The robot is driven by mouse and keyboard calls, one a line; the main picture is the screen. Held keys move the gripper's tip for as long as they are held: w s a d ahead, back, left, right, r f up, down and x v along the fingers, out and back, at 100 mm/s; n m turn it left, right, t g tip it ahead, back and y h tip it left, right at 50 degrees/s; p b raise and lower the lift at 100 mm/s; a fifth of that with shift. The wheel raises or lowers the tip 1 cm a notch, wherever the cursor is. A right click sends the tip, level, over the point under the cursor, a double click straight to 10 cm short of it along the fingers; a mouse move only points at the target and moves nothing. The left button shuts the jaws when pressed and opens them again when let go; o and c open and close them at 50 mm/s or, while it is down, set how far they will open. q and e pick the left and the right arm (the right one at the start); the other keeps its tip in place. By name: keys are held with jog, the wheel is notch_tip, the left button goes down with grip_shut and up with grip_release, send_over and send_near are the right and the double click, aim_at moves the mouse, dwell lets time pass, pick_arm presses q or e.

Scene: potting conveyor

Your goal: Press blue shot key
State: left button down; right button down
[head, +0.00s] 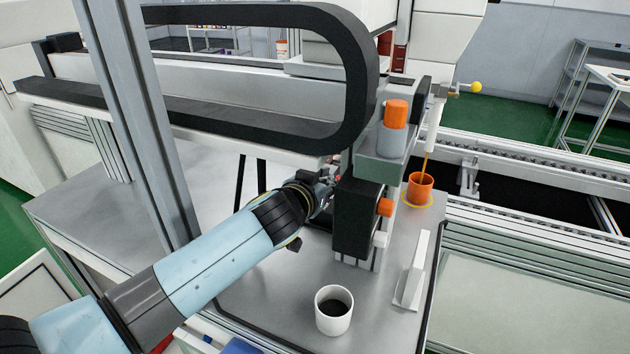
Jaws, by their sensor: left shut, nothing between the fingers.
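My left arm reaches in from the lower left, and its gripper (325,192) is shut and empty. The fingertips are at the left side of the dark dispenser block (350,222), partly hidden. I cannot tell whether they touch it. Small red parts (338,178) show beside the gripper. No blue shot key can be made out; that face of the machine is hidden behind the gripper and block. An orange stream runs from the white nozzle (432,135) into an orange pot (420,187) within a yellow ring. My right gripper is out of view.
A white cup (333,310) with dark contents stands on the metal table at the front. A white upright plate (412,270) stands to its right. A black cable chain (350,70) loops above the gripper. A grey post (140,120) stands left; the conveyor (530,155) runs right.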

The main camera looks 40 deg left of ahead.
pick_arm(q)
jog(key=v, duration=0.5)
jog(key=shift+s+r, duration=0.15)
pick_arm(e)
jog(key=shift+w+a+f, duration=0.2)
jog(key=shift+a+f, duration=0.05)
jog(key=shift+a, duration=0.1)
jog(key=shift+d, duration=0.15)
